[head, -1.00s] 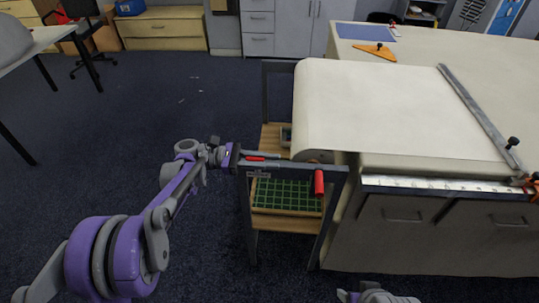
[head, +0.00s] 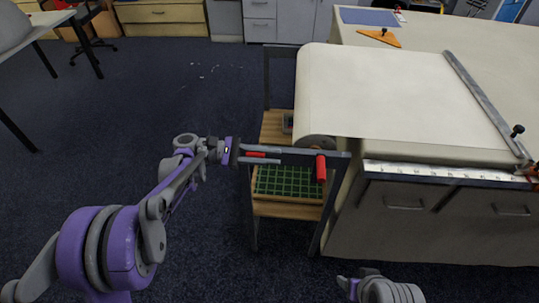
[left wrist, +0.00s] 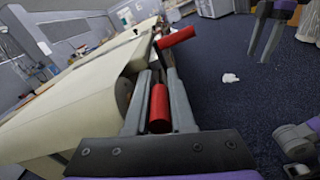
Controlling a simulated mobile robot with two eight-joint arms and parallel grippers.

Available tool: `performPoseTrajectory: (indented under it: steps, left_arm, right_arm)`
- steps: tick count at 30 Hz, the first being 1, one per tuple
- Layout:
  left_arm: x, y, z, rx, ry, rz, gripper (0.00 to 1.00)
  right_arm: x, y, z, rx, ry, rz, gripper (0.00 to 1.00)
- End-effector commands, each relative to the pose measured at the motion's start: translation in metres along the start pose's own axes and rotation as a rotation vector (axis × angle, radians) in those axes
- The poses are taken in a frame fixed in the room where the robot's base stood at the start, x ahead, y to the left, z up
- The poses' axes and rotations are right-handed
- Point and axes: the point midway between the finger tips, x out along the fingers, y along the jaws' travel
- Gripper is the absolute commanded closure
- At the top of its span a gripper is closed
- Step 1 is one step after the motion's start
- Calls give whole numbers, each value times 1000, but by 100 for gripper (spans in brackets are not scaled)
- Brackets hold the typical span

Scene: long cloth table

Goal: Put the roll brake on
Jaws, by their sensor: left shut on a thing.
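My left gripper (head: 275,156) is shut on a red grip (head: 256,154) at the near end frame of the paper roll stand. In the left wrist view the red grip (left wrist: 160,108) lies between the two grey fingers. I cannot tell how far the brake lever is turned. A second red handle (head: 320,168) sticks out to the right of my fingers; it also shows past the fingertips in the left wrist view (left wrist: 176,38). The big cream roll (head: 318,143) sits behind the frame. My right gripper (left wrist: 264,32) appears open and empty in the left wrist view.
The stand has a wooden shelf with a green gridded tray (head: 288,181). The long table (head: 450,170) is at the right, with cloth, a metal bar (head: 487,103) and a ruler strip on it.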

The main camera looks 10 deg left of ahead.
Motion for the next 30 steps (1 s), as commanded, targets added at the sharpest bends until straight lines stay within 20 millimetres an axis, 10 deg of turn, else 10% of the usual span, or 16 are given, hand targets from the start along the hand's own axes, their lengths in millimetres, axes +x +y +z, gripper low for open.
performPoseTrajectory:
  steps: [6, 17, 30]
  left_arm:
    - [0, 0, 0, -1, 0, 0, 48]
    - [-7, 1, 0, 0, 1, 2, 48]
    - [-88, 0, 0, 0, 2, 3, 48]
  right_arm:
    - [0, 0, 0, 0, 0, 0, 34]
    - [0, 0, 0, 0, 0, 0, 34]
    - [-3, 0, -1, 0, 1, 0, 34]
